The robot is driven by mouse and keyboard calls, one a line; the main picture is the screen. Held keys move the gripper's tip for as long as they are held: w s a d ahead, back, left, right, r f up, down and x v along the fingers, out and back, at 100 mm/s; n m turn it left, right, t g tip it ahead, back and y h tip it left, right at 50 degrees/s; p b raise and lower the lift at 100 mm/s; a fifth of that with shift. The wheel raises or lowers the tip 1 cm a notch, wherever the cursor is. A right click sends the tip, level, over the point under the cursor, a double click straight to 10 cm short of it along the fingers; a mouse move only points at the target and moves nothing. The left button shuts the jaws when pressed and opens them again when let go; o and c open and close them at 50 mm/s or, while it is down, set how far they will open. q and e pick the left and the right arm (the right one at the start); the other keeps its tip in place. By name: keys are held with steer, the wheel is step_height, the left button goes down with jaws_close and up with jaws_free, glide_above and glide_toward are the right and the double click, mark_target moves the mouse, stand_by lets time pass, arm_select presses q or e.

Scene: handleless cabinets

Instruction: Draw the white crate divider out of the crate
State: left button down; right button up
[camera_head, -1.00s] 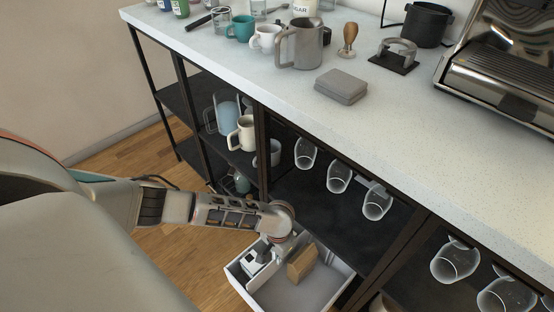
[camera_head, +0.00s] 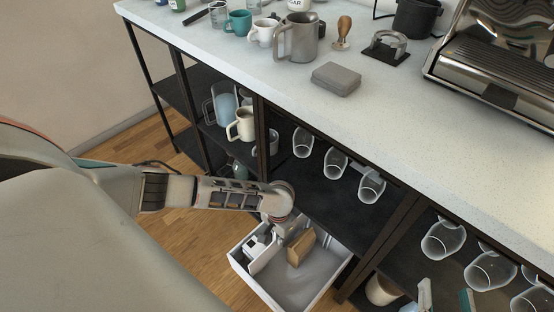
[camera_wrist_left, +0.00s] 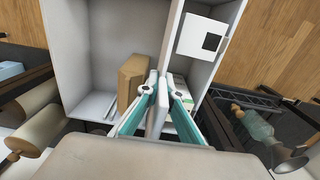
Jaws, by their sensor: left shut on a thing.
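The white crate (camera_head: 302,288) stands at the lower middle of the head view, in front of the shelves. In the left wrist view, its pale floor and walls (camera_wrist_left: 113,50) show on both sides of the white crate divider (camera_wrist_left: 170,45). My left gripper (camera_wrist_left: 160,98) is shut on the divider's near upper edge, with a teal-padded finger on each side. In the head view my left gripper (camera_head: 284,228) reaches down over the crate's far side. The divider's lower edge is hard to make out. My right gripper (camera_head: 446,297) shows only as two separated teal-padded fingertips at the bottom edge, open.
A brown block or box (camera_head: 301,247) stands in the crate beside the divider; a white box with a dark square (camera_wrist_left: 203,38) lies on the other side. Dark shelves with hanging glasses (camera_head: 336,164) and mugs (camera_head: 241,125) are close behind. Wooden floor is clear at left.

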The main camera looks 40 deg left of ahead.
arm_select(q)
steer(key=shift+r+p, duration=0.75)
steer(key=shift+r, duration=0.35)
arm_select(e)
steer(key=shift+w+r+t, duration=0.15)
steer(key=shift+r, duration=0.75)
steer(key=shift+w+r+t, duration=0.1)
steer(key=shift+r+t, duration=0.05)
steer(key=shift+r, duration=0.75)
arm_select(q)
steer(key=shift+w+r+p, duration=0.1)
steer(key=shift+r+p, duration=0.25)
steer(key=shift+r, duration=0.05)
steer(key=shift+r+p, duration=1.3)
steer(key=shift+r, duration=0.2)
arm_select(e)
step_height(320, 180, up, 7)
steer(key=t, duration=0.1)
steer(key=shift+w, duration=0.25)
steer(key=shift+f, duration=0.1)
